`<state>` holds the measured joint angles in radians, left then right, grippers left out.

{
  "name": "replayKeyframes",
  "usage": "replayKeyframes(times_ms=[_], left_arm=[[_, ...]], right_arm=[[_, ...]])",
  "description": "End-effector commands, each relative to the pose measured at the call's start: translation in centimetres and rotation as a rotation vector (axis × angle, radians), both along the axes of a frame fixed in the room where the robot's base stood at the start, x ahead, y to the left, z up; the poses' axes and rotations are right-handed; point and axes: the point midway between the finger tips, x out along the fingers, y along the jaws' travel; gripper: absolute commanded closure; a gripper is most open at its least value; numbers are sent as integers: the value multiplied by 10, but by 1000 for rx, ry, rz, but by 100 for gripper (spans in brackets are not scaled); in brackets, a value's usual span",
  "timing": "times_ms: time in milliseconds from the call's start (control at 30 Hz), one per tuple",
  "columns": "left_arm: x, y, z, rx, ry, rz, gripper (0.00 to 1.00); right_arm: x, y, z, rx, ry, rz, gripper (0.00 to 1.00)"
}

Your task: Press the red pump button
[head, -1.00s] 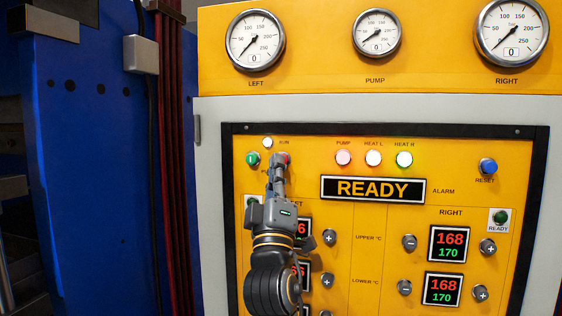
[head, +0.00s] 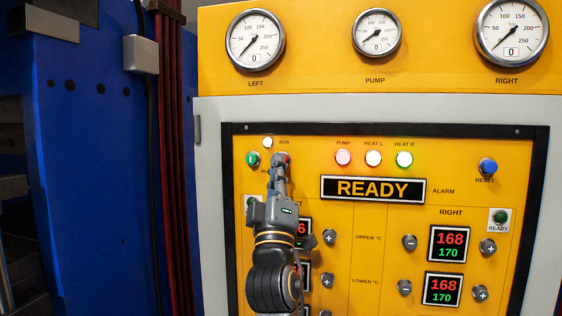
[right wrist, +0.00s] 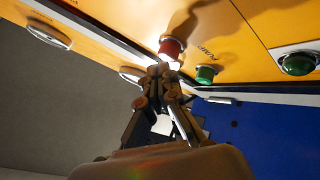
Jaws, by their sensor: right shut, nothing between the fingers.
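The red pump button (head: 287,158) is at the upper left of the yellow panel, mostly hidden behind my right gripper in the head view. My right gripper (head: 279,161) is shut and empty, its fingertips at the button. In the right wrist view the red button (right wrist: 171,47) sticks out from the panel, and the closed fingertips (right wrist: 159,70) are right beside its outer end. I cannot tell whether they touch. My left gripper is not in view.
A green button (head: 253,159) sits just left of the red one. A white lamp (head: 267,142) is above. The READY display (head: 372,189) and several temperature buttons lie to the right and below. A blue machine frame (head: 95,170) stands at the left.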

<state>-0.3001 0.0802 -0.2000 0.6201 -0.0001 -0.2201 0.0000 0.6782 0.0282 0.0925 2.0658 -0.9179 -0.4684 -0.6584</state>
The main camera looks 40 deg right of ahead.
Motion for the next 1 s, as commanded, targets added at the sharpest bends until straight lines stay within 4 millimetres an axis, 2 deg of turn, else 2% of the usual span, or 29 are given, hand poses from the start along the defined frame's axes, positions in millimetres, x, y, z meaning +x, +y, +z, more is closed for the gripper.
replayKeyframes(times_ms=[1000], left_arm=[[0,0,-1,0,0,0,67]], right_arm=[[7,-8,0,1,0,-1,100]])
